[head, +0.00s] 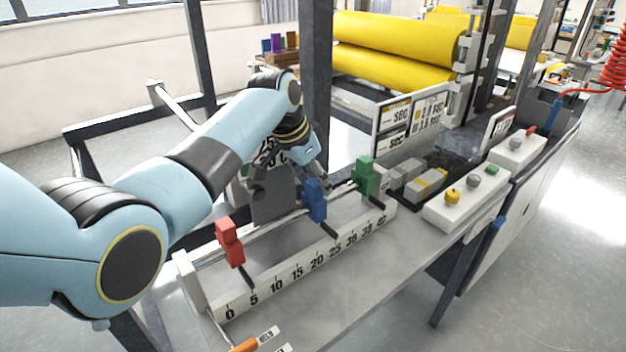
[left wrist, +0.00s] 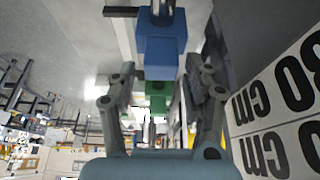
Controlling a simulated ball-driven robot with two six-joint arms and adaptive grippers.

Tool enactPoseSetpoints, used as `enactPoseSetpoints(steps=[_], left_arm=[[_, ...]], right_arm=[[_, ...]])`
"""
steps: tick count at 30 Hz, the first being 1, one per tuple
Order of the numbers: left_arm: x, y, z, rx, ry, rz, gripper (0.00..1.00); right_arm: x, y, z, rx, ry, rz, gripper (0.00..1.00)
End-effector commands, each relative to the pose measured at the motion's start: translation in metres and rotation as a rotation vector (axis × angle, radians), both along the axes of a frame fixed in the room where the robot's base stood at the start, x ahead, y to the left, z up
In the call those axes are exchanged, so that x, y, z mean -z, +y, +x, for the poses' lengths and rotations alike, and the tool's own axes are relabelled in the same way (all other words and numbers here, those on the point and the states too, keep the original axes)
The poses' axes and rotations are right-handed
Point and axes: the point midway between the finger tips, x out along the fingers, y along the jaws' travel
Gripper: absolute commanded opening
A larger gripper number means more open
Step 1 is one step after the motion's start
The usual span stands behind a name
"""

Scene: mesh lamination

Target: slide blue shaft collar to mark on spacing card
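The blue shaft collar (head: 315,200) sits on a rail between the red collar (head: 229,241) and the green collar (head: 363,177). Its dark pointer ends near 25 to 30 on the numbered scale (head: 290,276). My left gripper (head: 291,184) is beside the blue collar, on its far side. In the left wrist view its fingers (left wrist: 160,88) are spread and empty, with the blue collar (left wrist: 162,50) just past the tips. The spacing card (head: 268,152) stands behind, partly hidden by the gripper. Large "cm" figures on it (left wrist: 280,115) show in the left wrist view, cut off. My right gripper is out of view.
The red pointer ends near 5 and the green near 40. A white button box (head: 465,203) and a sign board (head: 408,125) stand to the right. Yellow rollers (head: 395,50) are at the back. The bench front (head: 370,272) is clear; an orange-handled tool (head: 247,345) lies at the near edge.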

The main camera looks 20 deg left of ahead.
Motion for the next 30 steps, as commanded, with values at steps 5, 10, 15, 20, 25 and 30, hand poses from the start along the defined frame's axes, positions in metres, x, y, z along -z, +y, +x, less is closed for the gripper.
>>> enactPoseSetpoints(steps=[5,10,15,20,25,30], left_arm=[[0.001,0.001,-0.001,0.000,0.003,0.002,0.52],[-0.005,0.003,-0.002,0.000,0.001,0.002,0.52],[-0.033,0.008,-0.012,0.000,-0.001,0.002,0.52],[-0.068,0.016,-0.024,-0.001,-0.003,0.003,0.52],[-0.096,0.021,-0.034,0.000,-0.001,0.002,0.52],[-0.108,0.023,-0.039,0.000,0.002,0.001,0.52]], right_arm=[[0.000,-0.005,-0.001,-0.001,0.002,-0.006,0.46],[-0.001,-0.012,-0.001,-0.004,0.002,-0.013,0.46],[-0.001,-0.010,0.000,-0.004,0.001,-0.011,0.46],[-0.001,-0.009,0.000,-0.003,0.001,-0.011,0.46],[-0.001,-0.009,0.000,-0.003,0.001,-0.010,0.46],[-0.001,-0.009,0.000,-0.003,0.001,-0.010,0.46]])
